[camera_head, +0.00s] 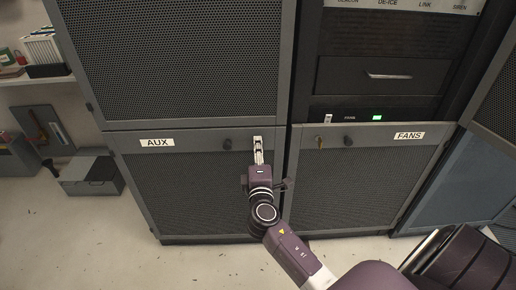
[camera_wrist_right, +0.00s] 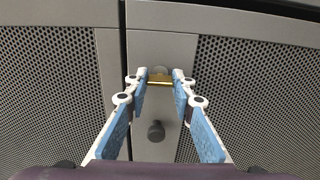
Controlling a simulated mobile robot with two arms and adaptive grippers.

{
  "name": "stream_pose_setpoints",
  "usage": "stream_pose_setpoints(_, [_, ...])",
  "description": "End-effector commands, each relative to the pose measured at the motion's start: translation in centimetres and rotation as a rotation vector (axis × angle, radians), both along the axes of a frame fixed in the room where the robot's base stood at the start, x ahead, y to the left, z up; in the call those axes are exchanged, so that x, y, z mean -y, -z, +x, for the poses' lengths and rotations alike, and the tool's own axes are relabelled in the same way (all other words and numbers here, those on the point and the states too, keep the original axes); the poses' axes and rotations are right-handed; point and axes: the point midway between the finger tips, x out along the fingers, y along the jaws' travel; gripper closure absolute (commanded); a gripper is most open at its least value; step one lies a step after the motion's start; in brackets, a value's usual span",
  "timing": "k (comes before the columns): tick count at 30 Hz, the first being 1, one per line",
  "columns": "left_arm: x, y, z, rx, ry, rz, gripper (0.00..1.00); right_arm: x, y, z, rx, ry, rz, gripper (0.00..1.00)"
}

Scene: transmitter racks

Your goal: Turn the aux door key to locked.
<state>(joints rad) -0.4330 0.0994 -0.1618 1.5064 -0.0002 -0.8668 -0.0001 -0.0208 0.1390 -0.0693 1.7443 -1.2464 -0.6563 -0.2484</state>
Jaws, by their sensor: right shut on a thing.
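The aux door (camera_head: 190,190) is a grey perforated panel low on the left rack, with an AUX label (camera_head: 157,142). My right gripper (camera_head: 258,146) is at the upper right of this door. In the right wrist view its blue-padded fingers (camera_wrist_right: 160,81) are closed on the brass key (camera_wrist_right: 160,79), one fingertip at each end of its bow. The key sits at a round lock, partly hidden behind it. In the head view the gripper hides the key. A dark knob (camera_head: 227,144) is left of the gripper. My left gripper is not in view.
The fans door (camera_head: 360,185), with its own brass key (camera_head: 320,141) and dark knob (camera_head: 348,141), is just right of the gripper. A drawer (camera_head: 384,77) is above it. A grey toolbox (camera_head: 90,176) stands on the floor at left. The floor in front is mostly clear.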

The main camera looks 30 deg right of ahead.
Motion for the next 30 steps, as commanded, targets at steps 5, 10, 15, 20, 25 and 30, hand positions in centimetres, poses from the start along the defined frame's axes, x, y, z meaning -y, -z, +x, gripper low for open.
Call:
stream_pose_setpoints(5, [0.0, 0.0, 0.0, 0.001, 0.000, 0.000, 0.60, -0.1, 0.1, 0.0, -0.002, -0.002, -0.001, 0.76])
stream_pose_setpoints(10, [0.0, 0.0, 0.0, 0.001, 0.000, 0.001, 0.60, -0.1, 0.1, 0.0, -0.001, -0.001, 0.000, 0.59])
stream_pose_setpoints(15, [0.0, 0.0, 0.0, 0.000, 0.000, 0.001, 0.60, 0.0, 0.0, 0.0, -0.001, -0.001, 0.001, 0.59])
stream_pose_setpoints(20, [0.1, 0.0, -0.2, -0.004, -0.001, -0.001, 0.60, -0.3, 0.1, -0.4, -0.001, -0.001, 0.001, 0.59])
stream_pose_setpoints(25, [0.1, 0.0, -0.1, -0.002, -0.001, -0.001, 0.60, -1.6, 0.2, -2.5, -0.003, -0.002, 0.003, 0.59])
stream_pose_setpoints(30, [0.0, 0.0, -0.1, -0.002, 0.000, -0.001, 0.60, -3.6, 0.2, -5.8, -0.004, -0.002, 0.003, 0.59])
